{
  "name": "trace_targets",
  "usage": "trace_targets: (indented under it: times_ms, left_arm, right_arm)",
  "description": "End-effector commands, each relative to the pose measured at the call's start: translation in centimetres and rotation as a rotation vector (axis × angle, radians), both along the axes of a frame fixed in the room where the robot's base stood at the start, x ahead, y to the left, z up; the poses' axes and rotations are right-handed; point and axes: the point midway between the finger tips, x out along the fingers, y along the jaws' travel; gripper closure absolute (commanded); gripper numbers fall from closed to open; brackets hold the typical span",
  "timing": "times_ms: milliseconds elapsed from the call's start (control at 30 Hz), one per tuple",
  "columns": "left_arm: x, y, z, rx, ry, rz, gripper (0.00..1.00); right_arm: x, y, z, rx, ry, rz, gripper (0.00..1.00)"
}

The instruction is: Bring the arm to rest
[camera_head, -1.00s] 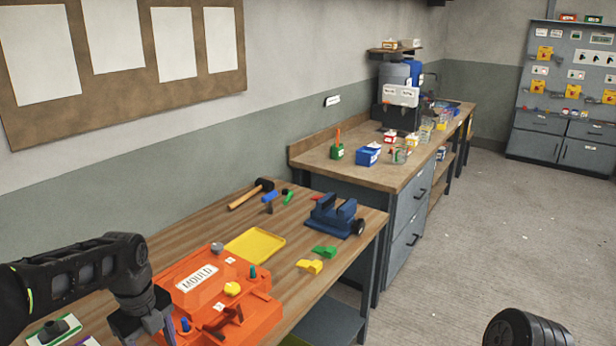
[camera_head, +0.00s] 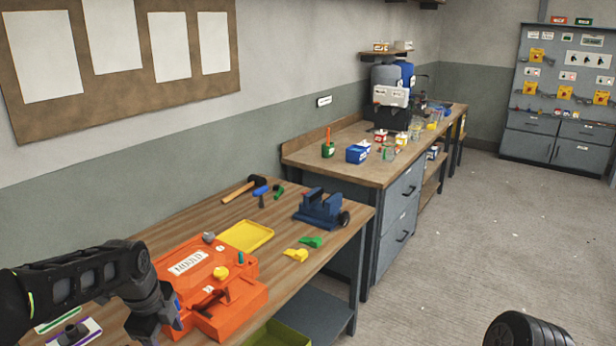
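My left arm comes in from the lower left, and its gripper (camera_head: 158,330) points down at the left front side of the orange mould (camera_head: 235,312). The gripper looks dark and its fingertips are hard to make out, so I cannot tell whether it is open or shut or whether it touches the mould. The mould lies on the wooden bench and bears a white MOULD label and a yellow knob. Of my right arm only a dark rounded part shows at the bottom right; its gripper is out of view.
A yellow tray (camera_head: 246,236), a blue vise (camera_head: 321,209), a hammer (camera_head: 243,189) and green and yellow pieces (camera_head: 296,255) lie on the bench. A green bin (camera_head: 280,334) is below its front edge. A second counter (camera_head: 345,165) stands beyond. The floor at right is clear.

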Motion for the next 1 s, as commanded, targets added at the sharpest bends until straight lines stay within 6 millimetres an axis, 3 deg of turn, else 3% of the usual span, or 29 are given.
trace_targets:
  times_ms: [133,267,367,400,467,567,700,800,900,1000]
  left_arm:
    - [1.5,-1.8,-1.8,-0.098,-0.066,0.227,0.38]
    - [2.3,-4.7,-5.5,-0.239,-0.092,0.494,0.38]
    - [1.7,-8.4,-10.9,-0.398,-0.062,0.793,0.38]
    - [0.9,-10.1,-13.7,-0.466,-0.032,0.938,0.38]
    - [-1.1,-12.6,-17.9,-0.553,0.028,1.154,0.38]
    - [-5.7,-15.8,-24.1,-0.635,0.136,1.471,0.38]
    - [-14.0,-18.8,-30.9,-0.617,0.271,1.767,0.38]
    - [-19.6,-20.1,-33.8,-0.542,0.344,1.829,0.38]
    - [-23.8,-20.9,-35.4,-0.464,0.408,1.831,0.38]
    - [-26.1,-21.5,-36.5,-0.417,0.448,1.822,0.38]
  right_arm:
    - [0.0,0.0,0.0,0.000,0.000,0.000,1.00]
    - [0.0,0.0,-0.3,0.000,0.000,0.000,1.00]
    - [0.0,0.0,-0.9,0.000,0.000,0.000,1.00]
    - [0.0,0.0,-1.2,0.000,0.000,0.000,1.00]
    - [0.0,0.0,-1.7,0.000,0.000,0.000,1.00]
    - [0.0,0.0,-2.5,0.000,0.000,-0.001,1.00]
    - [0.0,0.0,-3.5,0.000,0.000,-0.001,1.00]
    - [0.0,0.0,-4.1,0.000,0.000,-0.001,1.00]
    - [0.0,0.0,-4.5,0.000,0.000,-0.001,1.00]
    - [0.0,0.0,-4.8,0.000,0.000,0.000,1.00]
